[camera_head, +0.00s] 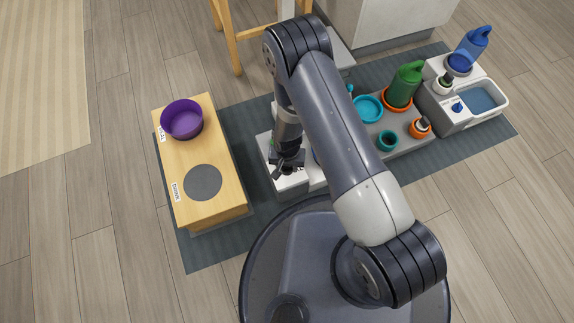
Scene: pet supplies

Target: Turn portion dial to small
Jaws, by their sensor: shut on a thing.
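My gripper (284,171) points down at the front of a white unit (287,187), left of the picture's middle. It is shut on a small part there, which looks to be the portion dial. The fingers hide the dial, so its setting cannot be read. My arm hides much of the white unit's right side.
A wooden stand (212,150) to the left holds a purple bowl (182,119) and has a grey disc (203,182). To the right, a grey tray (415,145) holds a green bottle (405,86), a teal bowl (367,109) and small pots.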

